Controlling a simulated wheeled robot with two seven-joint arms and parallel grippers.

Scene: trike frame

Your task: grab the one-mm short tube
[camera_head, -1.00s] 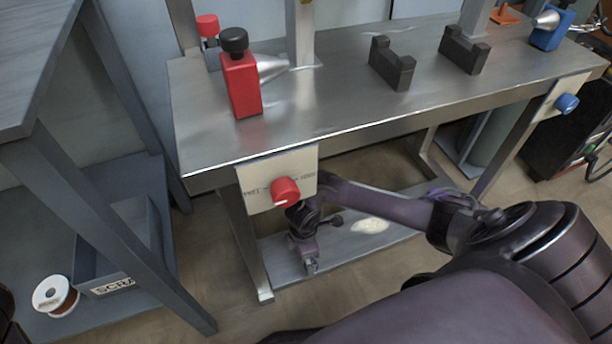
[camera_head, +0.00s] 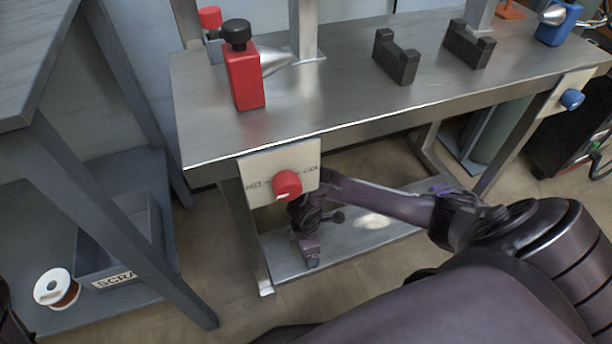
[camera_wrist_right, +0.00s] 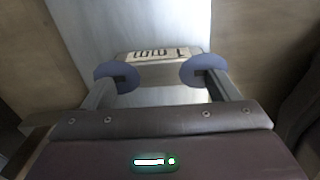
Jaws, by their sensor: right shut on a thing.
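In the right wrist view, a short grey piece (camera_wrist_right: 158,73) with a pale label reading "1 mm", upside down, sits between the blue-padded fingers of my right gripper (camera_wrist_right: 159,76). The pads press on its two sides, so the gripper is shut on it. I take it for the one-mm short tube; its full shape is hidden. In the head view, my right gripper (camera_head: 311,257) is low under the metal bench, over the lower shelf. The tube cannot be made out there.
The metal bench (camera_head: 330,122) is above my right forearm, with a red knob (camera_head: 287,184) on its front panel. A red clamp block (camera_head: 243,80) and dark cradles (camera_head: 396,58) stand on top. A scrap bin (camera_head: 124,245) and wire spool (camera_head: 56,288) are at the left.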

